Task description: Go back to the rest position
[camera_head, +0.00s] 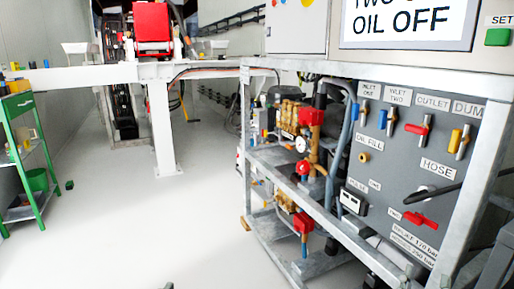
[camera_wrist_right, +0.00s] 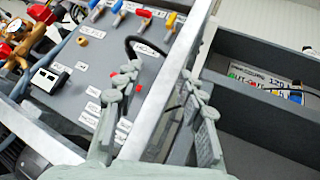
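My right gripper (camera_wrist_right: 160,78) shows in the right wrist view with its two grey fingers apart and nothing between them. The grey pump panel (camera_wrist_right: 80,65) lies behind its left finger, and a metal frame post passes behind the gap. In the head view a grey part at the lower right edge seems to be my right arm or gripper, largely cut off. A small grey piece at the bottom edge of the head view may be the tip of my left gripper; its state does not show.
The pump frame (camera_head: 350,75) with its panel (camera_head: 405,155), coloured valve handles and black hose (camera_head: 440,190) fills the right. A green shelf cart (camera_head: 25,150) stands at the left. A white bench (camera_head: 215,66) is behind. The white floor (camera_head: 130,215) at left-centre is clear.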

